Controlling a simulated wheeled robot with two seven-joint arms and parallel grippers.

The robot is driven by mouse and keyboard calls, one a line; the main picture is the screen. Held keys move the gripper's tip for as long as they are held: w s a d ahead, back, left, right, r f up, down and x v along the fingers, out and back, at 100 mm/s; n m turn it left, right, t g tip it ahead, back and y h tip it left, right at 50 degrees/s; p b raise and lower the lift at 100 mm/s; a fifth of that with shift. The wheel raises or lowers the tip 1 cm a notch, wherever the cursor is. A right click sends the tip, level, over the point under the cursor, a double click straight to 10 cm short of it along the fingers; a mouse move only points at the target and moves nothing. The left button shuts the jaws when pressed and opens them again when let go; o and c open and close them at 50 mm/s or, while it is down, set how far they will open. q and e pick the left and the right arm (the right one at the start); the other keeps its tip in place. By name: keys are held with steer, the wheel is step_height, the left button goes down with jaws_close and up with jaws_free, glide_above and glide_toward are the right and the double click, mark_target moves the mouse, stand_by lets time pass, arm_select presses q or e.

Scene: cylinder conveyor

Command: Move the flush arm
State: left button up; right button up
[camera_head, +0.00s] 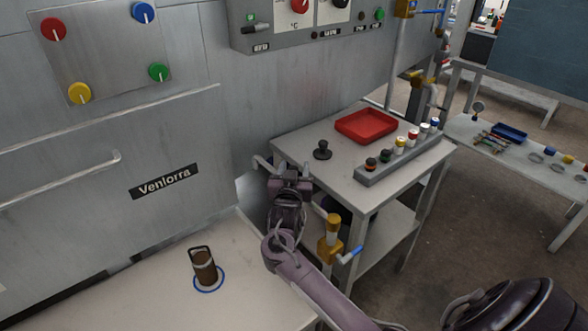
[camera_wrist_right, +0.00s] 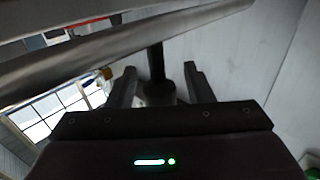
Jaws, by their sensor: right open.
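My right gripper (camera_head: 291,170) is open, beside the left edge of the grey side table (camera_head: 300,140). A short bent grey bar (camera_head: 261,161), possibly the flush arm, sticks out just beyond its fingers; I cannot be sure which part is the flush arm. In the right wrist view, the open fingers (camera_wrist_right: 157,85) stand either side of a dark upright post (camera_wrist_right: 156,65) with a thicker collar; I cannot tell whether they touch it. A broad grey bar (camera_wrist_right: 100,58) crosses that view above the fingers. My left gripper is not in view.
A yellow valve with a blue handle (camera_head: 331,240) stands close to my right forearm. The side table holds a black knob (camera_head: 322,150), a red tray (camera_head: 366,125) and a rack of coloured cylinders (camera_head: 400,155).

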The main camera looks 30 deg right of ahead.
jaws_close()
steer(key=shift+a, duration=0.1)
